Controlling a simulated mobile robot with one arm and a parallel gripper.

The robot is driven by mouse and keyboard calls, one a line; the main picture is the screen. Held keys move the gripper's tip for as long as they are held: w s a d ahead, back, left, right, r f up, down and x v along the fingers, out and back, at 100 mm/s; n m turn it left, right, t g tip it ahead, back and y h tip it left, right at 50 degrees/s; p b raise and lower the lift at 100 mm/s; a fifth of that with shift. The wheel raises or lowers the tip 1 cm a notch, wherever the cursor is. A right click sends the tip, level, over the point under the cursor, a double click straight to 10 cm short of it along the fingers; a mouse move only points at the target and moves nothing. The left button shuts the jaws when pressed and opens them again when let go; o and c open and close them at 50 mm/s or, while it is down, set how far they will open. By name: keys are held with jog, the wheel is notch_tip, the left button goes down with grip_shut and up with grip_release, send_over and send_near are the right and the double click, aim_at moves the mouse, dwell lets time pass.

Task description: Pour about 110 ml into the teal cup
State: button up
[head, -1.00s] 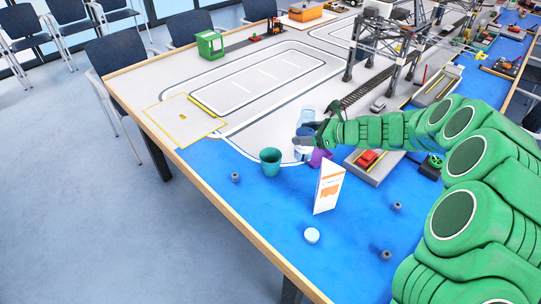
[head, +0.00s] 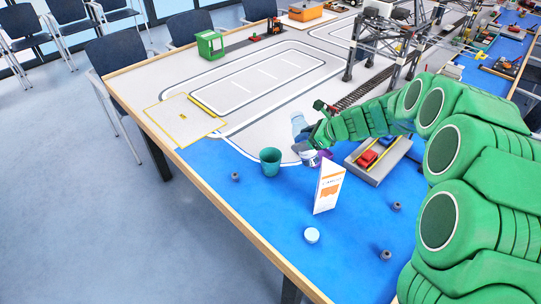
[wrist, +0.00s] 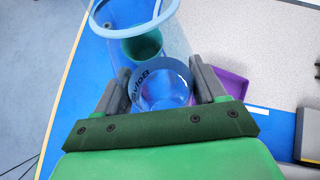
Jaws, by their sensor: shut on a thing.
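The teal cup (head: 270,161) stands upright on the blue part of the table, left of my gripper (head: 306,141). My gripper is shut on a clear container with a blue rim (head: 299,123), which leans in the head view and is apart from the cup. In the wrist view the container's wide blue rim (wrist: 96,27) is at the top, and a dark blue band with lettering lies between my two grey fingers (wrist: 163,88). The teal cup (wrist: 143,46) shows through the clear wall. I cannot tell the liquid level or whether any flows.
A purple object (wrist: 232,83) lies just right of the fingers. A white and orange card (head: 327,188) stands in front of my gripper. A white disc (head: 312,235) and small grey pegs (head: 397,207) lie nearer. A grey tray with toy cars (head: 375,176) is right.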

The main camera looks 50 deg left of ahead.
aim_at(302, 154)
jog(key=f+h, duration=0.1)
jog(key=f+t+h, duration=0.2)
jog(key=f, duration=0.1)
jog(key=shift+s+a+n, duration=0.2)
jog(key=shift+a+n, duration=0.1)
jog(key=shift+a, duration=0.05)
jog(key=f+h, duration=0.1)
jog(key=f+t, duration=0.1)
jog(key=d+f+h, duration=0.1)
jog(key=f, duration=0.1)
jog(key=shift+w+h, duration=0.3)
jog(key=shift+w+d+f+n+t+h, duration=0.15)
jog(key=shift+f+n+t+h, duration=0.15)
jog(key=shift+f+t+h, duration=0.4)
jog(key=shift+r+t+h, duration=0.5)
jog(key=shift+h, duration=0.3)
jog(key=shift+s+a+r+t+h, duration=0.3)
jog(key=shift+r+t+h, duration=0.1)
jog(key=shift+r+h, duration=0.2)
jog(key=shift+r+n, duration=0.2)
jog(key=shift+n, duration=0.1)
jog(key=shift+r+t+h, duration=0.4)
jog(key=shift+r+h, duration=0.05)
jog(key=shift+h, duration=0.25)
jog(key=shift+w+d+r, duration=0.2)
jog(key=shift+r+t+h+p, duration=0.3)
jog(key=shift+t+h+p, duration=0.1)
jog(key=shift+t+h, duration=0.1)
dwell(0.3)
